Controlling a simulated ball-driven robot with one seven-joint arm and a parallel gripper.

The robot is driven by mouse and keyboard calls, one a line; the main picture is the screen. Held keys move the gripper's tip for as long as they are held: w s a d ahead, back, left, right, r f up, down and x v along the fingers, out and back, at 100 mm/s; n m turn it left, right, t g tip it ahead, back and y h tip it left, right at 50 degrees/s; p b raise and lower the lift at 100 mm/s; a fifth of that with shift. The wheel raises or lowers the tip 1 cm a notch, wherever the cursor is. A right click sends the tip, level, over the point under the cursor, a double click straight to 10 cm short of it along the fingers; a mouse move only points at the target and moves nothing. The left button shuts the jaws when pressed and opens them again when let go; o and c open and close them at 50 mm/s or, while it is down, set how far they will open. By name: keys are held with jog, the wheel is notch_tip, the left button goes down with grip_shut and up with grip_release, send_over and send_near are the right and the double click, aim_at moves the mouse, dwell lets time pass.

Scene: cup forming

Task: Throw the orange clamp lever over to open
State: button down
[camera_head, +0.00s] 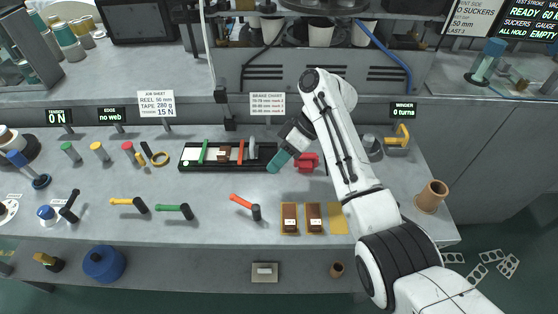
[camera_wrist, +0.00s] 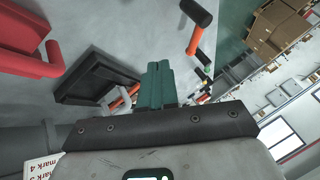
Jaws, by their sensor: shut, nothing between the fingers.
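An orange lever (camera_head: 242,201) with a black cylindrical end (camera_head: 256,212) lies at the front of the bench, left of two brown blocks. An orange bar with a black cylinder (camera_wrist: 199,13) stands at the top of the wrist view. A second orange bar (camera_head: 240,152) stands in the black tray (camera_head: 215,168), beside a grey upright piece. I cannot tell for sure which orange piece is the clamp lever. My gripper (camera_head: 277,162) has teal fingers and is at the tray's right end, apart from the front lever. In the wrist view its fingers (camera_wrist: 158,84) are together and empty.
A red block (camera_head: 307,162) stands close right of my gripper. Green (camera_head: 174,208) and yellow (camera_head: 128,202) levers lie to the left at the front. A copper-coloured cup (camera_head: 431,196) stands at the right. The bench between tray and front levers is clear.

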jog(key=x, duration=0.6)
jog(key=shift+s+f+p, duration=0.1)
jog(key=shift+p, duration=0.2)
jog(key=shift+s+a+p, duration=0.8)
jog(key=shift+s+p, duration=0.2)
jog(key=shift+s, duration=0.1)
jog(key=shift+s+a+p, duration=0.3)
jog(key=shift+s+a, duration=0.1)
jog(key=shift+s, duration=0.2)
jog(key=shift+s+a, duration=0.15)
jog(key=shift+a, duration=0.45)
jog(key=shift+s+a, duration=0.25)
jog(key=shift+a, duration=0.15)
jog(key=shift+s+a, duration=0.1)
dwell(2.0)
